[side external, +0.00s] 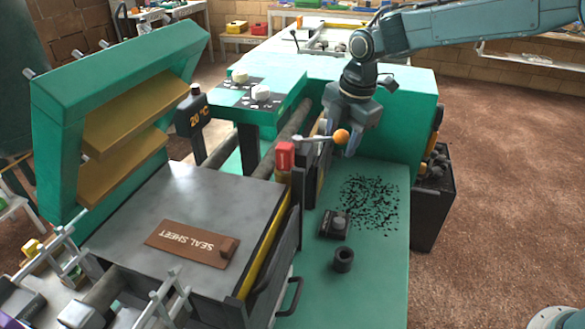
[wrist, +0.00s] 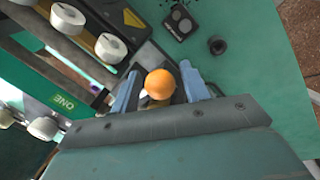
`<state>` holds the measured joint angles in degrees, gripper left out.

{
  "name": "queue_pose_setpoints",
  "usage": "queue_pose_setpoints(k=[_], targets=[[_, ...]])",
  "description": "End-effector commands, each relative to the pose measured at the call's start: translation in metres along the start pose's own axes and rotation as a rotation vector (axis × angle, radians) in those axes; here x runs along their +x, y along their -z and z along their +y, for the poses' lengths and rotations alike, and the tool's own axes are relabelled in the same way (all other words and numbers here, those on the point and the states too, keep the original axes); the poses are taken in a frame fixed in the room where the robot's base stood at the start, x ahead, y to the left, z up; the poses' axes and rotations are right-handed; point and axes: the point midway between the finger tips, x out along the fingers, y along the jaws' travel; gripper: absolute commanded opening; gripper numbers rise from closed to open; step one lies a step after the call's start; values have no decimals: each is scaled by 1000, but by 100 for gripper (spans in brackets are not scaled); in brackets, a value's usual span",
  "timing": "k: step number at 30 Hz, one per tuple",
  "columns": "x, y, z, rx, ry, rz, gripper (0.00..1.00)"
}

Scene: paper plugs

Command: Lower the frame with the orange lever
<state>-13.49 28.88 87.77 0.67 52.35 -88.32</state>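The green frame (side external: 50,105) with tan panels stands raised and tilted at the left of the machine, above the grey metal bed (side external: 190,195). The lever's orange ball (side external: 341,136) sits at the end of a thin metal rod by the red block, in the middle of the side view. My gripper (side external: 340,145) is at the ball. In the wrist view the orange ball (wrist: 159,84) lies between my two blue fingers (wrist: 160,92), which are apart with small gaps either side of it. The rod is mostly hidden there.
A brown SEAL SHEET plate (side external: 193,243) lies on the bed. A red block (side external: 285,155) stands beside the lever. A small black box (side external: 334,225), a black ring (side external: 343,260) and scattered black bits (side external: 368,203) lie on the green table (side external: 385,285).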

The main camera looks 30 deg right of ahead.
Motion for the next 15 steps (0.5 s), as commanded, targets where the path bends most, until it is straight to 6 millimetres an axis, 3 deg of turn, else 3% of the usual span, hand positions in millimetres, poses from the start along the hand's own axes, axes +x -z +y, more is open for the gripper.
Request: queue_pose_setpoints(k=[1, 6, 15], targets=[[0, 0, 0, 0, 0, 0, 35], [0, 0, 0, -1, 1, 0, 1], [0, 1, -1, -8, 4, 2, 0]])
